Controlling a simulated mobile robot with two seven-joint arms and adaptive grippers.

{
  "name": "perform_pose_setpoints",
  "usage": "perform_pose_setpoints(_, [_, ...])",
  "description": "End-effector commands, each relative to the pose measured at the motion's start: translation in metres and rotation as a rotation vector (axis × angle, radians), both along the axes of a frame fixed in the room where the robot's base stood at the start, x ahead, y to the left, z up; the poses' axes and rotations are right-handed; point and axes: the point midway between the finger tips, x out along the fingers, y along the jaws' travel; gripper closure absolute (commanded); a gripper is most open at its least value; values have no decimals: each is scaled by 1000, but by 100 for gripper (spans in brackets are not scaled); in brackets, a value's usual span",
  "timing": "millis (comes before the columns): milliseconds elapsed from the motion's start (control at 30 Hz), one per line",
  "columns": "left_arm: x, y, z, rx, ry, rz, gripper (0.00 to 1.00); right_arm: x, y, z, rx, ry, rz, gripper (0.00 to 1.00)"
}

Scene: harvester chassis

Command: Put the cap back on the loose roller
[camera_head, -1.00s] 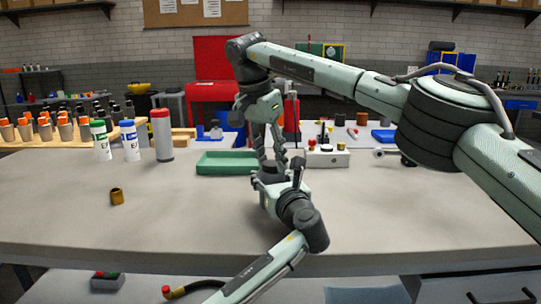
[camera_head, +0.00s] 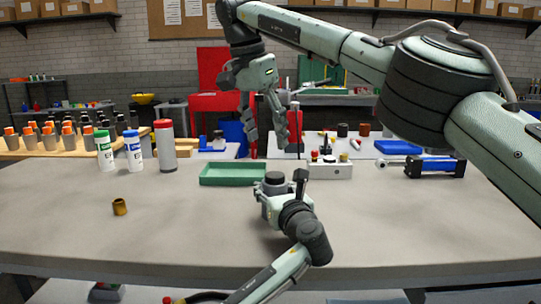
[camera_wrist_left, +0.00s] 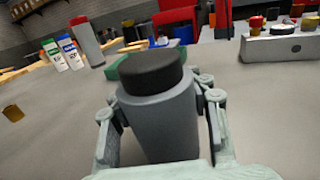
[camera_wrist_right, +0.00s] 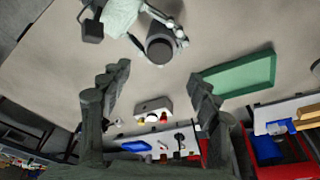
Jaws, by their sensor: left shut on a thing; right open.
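The loose roller, a grey cylinder (camera_wrist_left: 158,125), stands upright in my left gripper (camera_head: 276,198), whose fingers are shut on its sides, as the left wrist view shows. A black cap (camera_wrist_left: 150,68) sits on top of the roller and looks level; it also shows in the head view (camera_head: 274,177). In the right wrist view the dark cap top (camera_wrist_right: 160,50) is seen from above. My right gripper (camera_head: 265,140) is open and empty, raised above and behind the roller, fingers pointing down. The roller's lower end is hidden by my left gripper.
A green tray (camera_head: 232,174) lies behind the roller. A white block with knobs (camera_head: 330,171) and a blue-black cylinder (camera_head: 436,167) are to the right. A brass bushing (camera_head: 119,207) and several bottles are left. The front table is mostly clear.

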Motion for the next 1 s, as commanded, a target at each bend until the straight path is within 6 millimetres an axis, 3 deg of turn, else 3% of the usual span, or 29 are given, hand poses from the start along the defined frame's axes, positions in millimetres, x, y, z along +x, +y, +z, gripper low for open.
perform_pose_setpoints(200, [0,0,0,1,0,0,100,-5,5,25,0,-1,-1,38])
perform_pose_setpoints(567, [0,0,0,1,0,0,100,-6,5,29,-1,1,0,38])
perform_pose_setpoints(600, [0,0,0,1,0,0,56,-6,5,29,-1,1,0,38])
perform_pose_setpoints(833, [0,0,0,0,0,0,29,-6,5,29,0,0,0,38])
perform_pose_setpoints(1000, [0,0,0,0,0,0,29,-6,5,29,0,0,0,38])
